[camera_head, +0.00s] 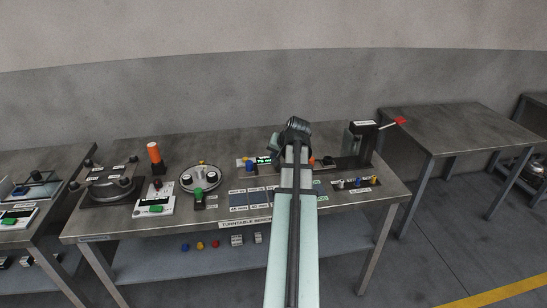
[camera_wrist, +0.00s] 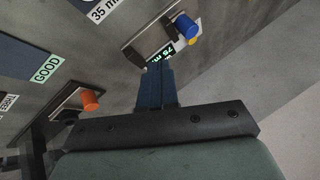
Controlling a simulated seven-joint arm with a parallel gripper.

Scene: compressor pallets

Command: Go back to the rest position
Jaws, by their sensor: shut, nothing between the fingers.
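My gripper shows in the wrist view (camera_wrist: 156,66), its dark fingers together with nothing between them. The fingertips are over the turntable bench, close in the picture to a small display with green digits (camera_wrist: 161,55). I cannot tell whether they touch it. In the head view my arm reaches over the bench's right half and hides the fingers. The turntable bench (camera_head: 130,225) stands in the middle, and the display also shows there (camera_head: 263,160), left of my arm.
A blue knob (camera_wrist: 186,27) is beside the display, and an orange knob (camera_wrist: 90,100) is at lower left. A post with a red-tipped lever (camera_head: 400,121) stands at the bench's right end. A turntable (camera_head: 200,179) and an orange cylinder (camera_head: 154,152) are left. The right table (camera_head: 450,125) is bare.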

